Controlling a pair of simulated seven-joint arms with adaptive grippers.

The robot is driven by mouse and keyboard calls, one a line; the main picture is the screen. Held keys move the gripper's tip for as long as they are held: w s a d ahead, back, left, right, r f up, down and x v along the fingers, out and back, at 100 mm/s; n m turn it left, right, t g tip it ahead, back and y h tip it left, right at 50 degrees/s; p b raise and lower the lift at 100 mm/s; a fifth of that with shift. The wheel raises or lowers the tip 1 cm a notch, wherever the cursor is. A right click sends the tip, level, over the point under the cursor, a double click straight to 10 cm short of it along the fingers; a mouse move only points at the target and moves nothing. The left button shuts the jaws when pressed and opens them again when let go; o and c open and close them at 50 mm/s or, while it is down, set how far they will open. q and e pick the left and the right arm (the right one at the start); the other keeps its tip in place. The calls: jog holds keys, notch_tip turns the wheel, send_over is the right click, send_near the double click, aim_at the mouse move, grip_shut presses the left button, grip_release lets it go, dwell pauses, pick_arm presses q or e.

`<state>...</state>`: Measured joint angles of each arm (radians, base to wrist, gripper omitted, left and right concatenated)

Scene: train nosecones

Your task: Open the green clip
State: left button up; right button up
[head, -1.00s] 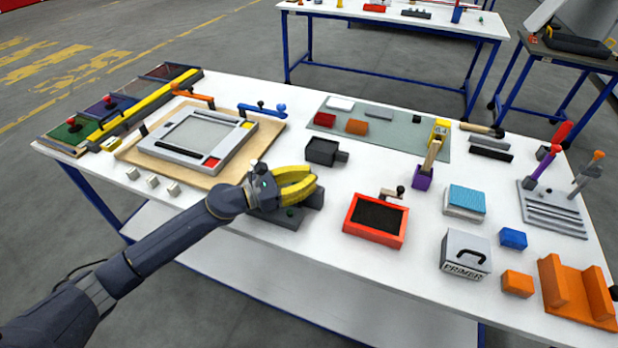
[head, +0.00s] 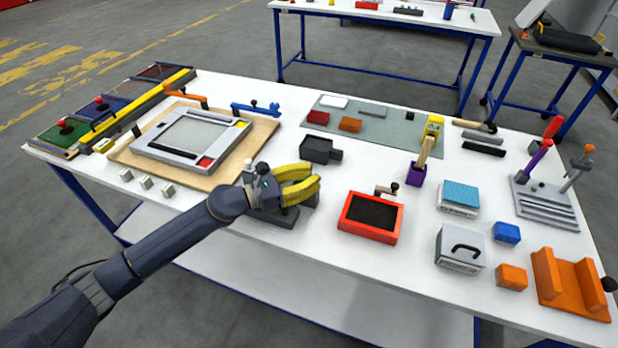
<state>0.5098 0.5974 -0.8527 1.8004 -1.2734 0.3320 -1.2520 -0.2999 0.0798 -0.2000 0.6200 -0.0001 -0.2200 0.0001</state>
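I cannot make out a clip that is clearly green. A small green spot shows on that block, which the gripper partly hides. My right gripper is out of view.
Small pale cubes (head: 146,182) lie at the front left. A green panel with a red knob (head: 62,127) is at the left end. A black box (head: 316,149) and a red tray (head: 369,218) stand close to my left gripper. More objects crowd the right side.

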pick_arm(q)
jog(key=o, duration=0.5)
jog(key=shift+f, duration=0.15)
jog(key=shift+c, duration=0.2)
jog(key=v, duration=1.1)
jog(key=shift+s+a, duration=0.1)
jog(key=shift+a, duration=0.1)
jog(key=shift+s+a, duration=0.1)
jog(key=shift+a, duration=0.15)
